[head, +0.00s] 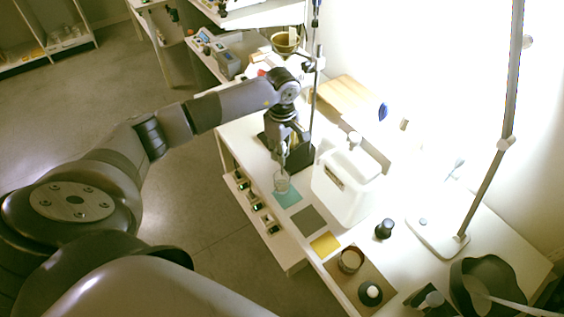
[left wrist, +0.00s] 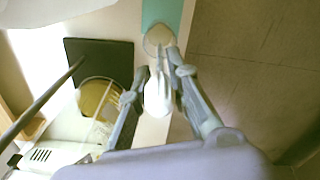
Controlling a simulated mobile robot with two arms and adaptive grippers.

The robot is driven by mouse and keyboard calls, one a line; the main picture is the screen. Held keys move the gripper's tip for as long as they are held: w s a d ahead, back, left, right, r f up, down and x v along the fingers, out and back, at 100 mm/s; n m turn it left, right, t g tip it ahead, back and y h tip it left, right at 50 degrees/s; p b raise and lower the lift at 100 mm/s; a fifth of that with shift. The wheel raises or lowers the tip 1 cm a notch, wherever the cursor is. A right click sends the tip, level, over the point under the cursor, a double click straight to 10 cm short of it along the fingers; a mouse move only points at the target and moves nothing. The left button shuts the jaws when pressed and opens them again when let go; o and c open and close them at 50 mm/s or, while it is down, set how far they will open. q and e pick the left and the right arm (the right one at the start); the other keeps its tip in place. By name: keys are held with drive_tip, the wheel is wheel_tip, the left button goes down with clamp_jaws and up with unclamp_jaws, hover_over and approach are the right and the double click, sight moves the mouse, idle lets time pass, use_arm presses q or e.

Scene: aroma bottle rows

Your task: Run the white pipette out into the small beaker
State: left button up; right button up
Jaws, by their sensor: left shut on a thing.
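The white pipette (left wrist: 157,98) is between the fingers of my left gripper (left wrist: 159,76), which is shut on it. In the head view my left gripper (head: 284,150) is over the table with its fingers pointing down. The small clear beaker (head: 282,183) stands on a teal mat (head: 289,199) just below it. In the left wrist view the beaker (left wrist: 158,39) is just beyond the pipette's far end. I cannot tell whether the tip is inside its rim. My right gripper is not in view.
A black stand base (head: 299,155) with an upright rod is close behind my left gripper. A white box (head: 345,184) stands right of the beaker. Grey (head: 309,220) and yellow (head: 325,244) mats lie nearer. A brown jar (head: 351,260) and a black bottle (head: 384,230) stand farther right.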

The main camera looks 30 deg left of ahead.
use_arm(q)
drive_tip(key=shift+r+p, duration=0.95)
drive_tip(key=shift+r, duration=1.05)
